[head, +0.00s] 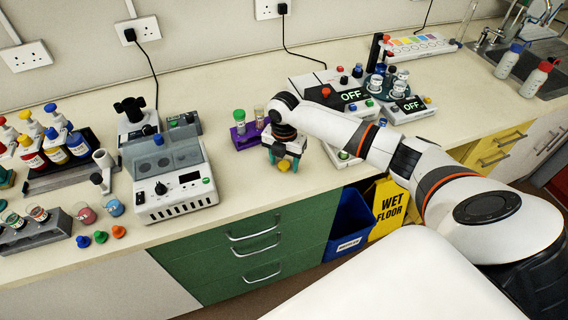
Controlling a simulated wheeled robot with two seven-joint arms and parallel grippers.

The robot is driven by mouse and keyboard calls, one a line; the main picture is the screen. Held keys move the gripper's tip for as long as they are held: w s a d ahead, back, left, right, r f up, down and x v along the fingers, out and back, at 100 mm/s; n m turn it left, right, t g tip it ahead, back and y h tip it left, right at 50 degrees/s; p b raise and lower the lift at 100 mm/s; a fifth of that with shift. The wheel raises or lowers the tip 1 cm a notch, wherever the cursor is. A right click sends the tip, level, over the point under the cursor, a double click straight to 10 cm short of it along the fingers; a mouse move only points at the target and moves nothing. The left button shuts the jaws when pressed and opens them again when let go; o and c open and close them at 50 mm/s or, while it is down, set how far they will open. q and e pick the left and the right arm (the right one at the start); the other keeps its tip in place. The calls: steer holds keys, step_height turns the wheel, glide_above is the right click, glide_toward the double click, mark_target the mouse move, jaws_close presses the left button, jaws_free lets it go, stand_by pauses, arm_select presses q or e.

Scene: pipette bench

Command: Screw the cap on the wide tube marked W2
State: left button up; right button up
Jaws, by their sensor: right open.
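My right gripper (282,163) reaches over the bench from the right and points down near the front edge. Just left of the gripper, a purple rack (238,138) holds a tube with a green cap (239,115) and a paler tube (259,115) with no coloured cap visible. Any W2 marking is too small to read. My left gripper is not in view.
A grey rack (40,238) with several wide tubes stands at the far left. Loose blue, green and orange caps (119,231) lie beside it. A white machine with a clear lid (165,175) stands left of the purple rack. Devices reading OFF (410,106) stand right.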

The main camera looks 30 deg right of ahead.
mark_target(284, 164)
steer(key=c, duration=1.1)
steer(key=shift+o, duration=0.2)
steer(key=shift+r, duration=0.1)
step_height(284, 164, up, 10)
steer(key=b, duration=0.2)
